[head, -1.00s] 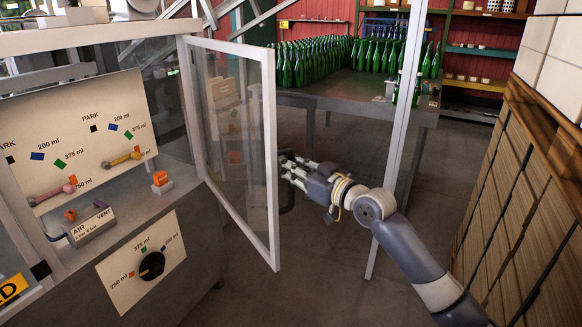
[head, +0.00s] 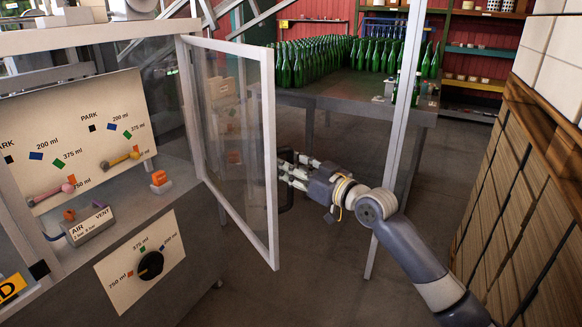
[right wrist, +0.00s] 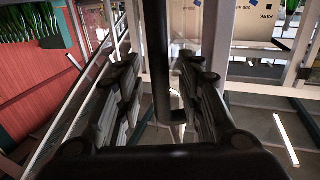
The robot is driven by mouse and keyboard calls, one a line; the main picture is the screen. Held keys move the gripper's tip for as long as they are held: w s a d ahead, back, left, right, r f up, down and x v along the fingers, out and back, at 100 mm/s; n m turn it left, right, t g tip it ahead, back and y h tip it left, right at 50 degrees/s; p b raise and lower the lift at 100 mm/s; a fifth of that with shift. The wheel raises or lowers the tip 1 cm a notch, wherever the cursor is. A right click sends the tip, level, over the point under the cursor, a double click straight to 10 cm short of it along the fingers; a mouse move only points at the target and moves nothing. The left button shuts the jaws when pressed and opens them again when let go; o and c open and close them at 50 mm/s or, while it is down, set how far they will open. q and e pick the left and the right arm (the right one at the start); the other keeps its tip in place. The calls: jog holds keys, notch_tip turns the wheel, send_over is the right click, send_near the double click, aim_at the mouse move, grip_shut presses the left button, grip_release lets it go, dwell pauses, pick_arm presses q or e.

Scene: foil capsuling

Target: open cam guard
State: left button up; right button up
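The cam guard (head: 232,150) is a clear panel in a pale grey frame, standing swung out from the machine. Its dark handle (head: 287,203) is on the outer side of the panel, near the free edge. My right gripper (head: 291,170) is at the handle. In the right wrist view the fingers of my right gripper (right wrist: 159,68) are spread, and the dark handle bar (right wrist: 159,45) runs between them with gaps on both sides. My left gripper is not in view.
The machine's front carries a selector dial (head: 150,265) and a pale label plate (head: 75,140). A table (head: 335,95) with many green bottles stands behind. A thin grey post (head: 397,130) rises behind my right arm. Stacked crates (head: 520,200) line the right side.

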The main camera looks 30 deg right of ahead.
jog(key=v, duration=0.7)
jog(key=shift+s, duration=0.25)
jog(key=shift+d, duration=0.15)
